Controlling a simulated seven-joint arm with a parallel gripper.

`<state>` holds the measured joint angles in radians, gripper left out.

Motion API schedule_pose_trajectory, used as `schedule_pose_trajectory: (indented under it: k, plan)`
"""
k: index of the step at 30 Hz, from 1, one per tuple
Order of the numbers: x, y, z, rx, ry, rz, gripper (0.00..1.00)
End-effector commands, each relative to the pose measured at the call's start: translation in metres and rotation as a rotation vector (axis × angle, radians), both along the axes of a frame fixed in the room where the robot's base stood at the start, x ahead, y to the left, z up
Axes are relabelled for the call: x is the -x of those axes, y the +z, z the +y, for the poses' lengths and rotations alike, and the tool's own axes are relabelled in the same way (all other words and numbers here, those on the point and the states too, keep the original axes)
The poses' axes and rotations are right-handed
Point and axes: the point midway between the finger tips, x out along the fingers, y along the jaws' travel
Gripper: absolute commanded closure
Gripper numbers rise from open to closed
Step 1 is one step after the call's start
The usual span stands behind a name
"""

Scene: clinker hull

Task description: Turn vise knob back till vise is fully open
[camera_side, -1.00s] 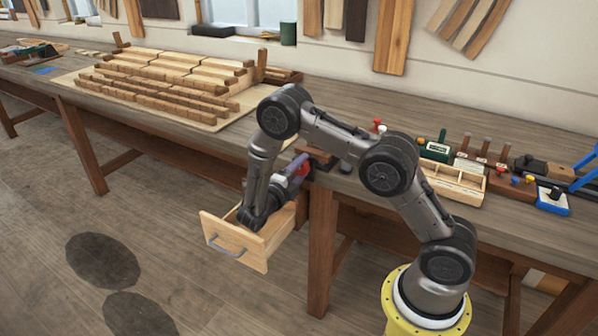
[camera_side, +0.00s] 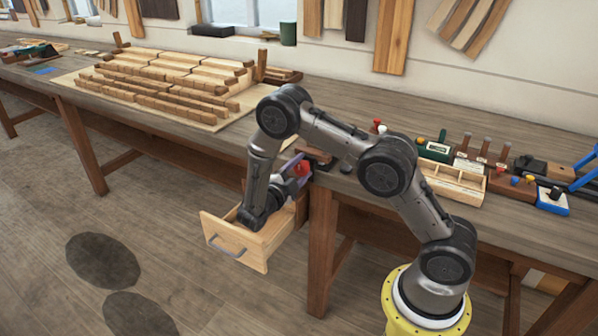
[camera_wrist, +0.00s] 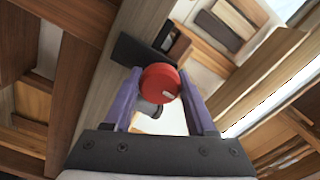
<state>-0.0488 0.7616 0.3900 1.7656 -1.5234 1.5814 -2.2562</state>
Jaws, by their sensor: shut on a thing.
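The red vise knob (camera_wrist: 160,82) is between the two purple fingers of my gripper (camera_wrist: 160,90) in the wrist view, and the fingers are shut on it. A white mark shows on the knob's face. The vise (camera_side: 318,155) sits at the bench edge behind the knob, partly hidden by my arm. A dark vise part (camera_wrist: 138,54) shows behind the knob in the wrist view. The gap between the vise jaws cannot be made out.
An open wooden drawer (camera_side: 235,243) sticks out below my wrist, close to my arm. The workbench (camera_side: 470,125) carries a clinker hull of planks (camera_side: 165,80) at left and a divided wooden tray (camera_side: 452,183) at right. Floor in front is clear.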

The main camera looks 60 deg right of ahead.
Motion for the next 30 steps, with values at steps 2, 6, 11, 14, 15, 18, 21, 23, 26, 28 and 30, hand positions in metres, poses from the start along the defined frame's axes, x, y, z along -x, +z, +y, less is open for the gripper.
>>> schedule_pose_trajectory:
  k: [2,6,11,14,15,18,21,23,26,28,30]
  plan:
    - [0.0,0.0,0.0,0.0,0.0,0.002,0.99]
    - [0.0,0.0,0.0,0.0,0.0,0.0,0.22]
    - [0.0,0.0,0.0,0.0,0.0,-0.001,0.22]
    - [0.0,0.0,0.0,0.0,0.0,-0.002,0.22]
    - [0.0,0.0,0.001,0.0,0.0,-0.002,0.22]
    - [0.0,0.0,0.007,0.0,0.001,-0.003,0.22]
    - [0.0,0.0,0.015,0.0,0.001,-0.003,0.22]
    - [0.0,0.0,0.019,0.0,0.002,-0.003,0.22]
    - [0.0,0.0,0.026,0.0,0.002,-0.003,0.22]
    - [0.0,0.0,0.031,0.0,0.001,-0.003,0.22]
    - [0.0,0.0,0.037,0.0,0.002,-0.002,0.22]
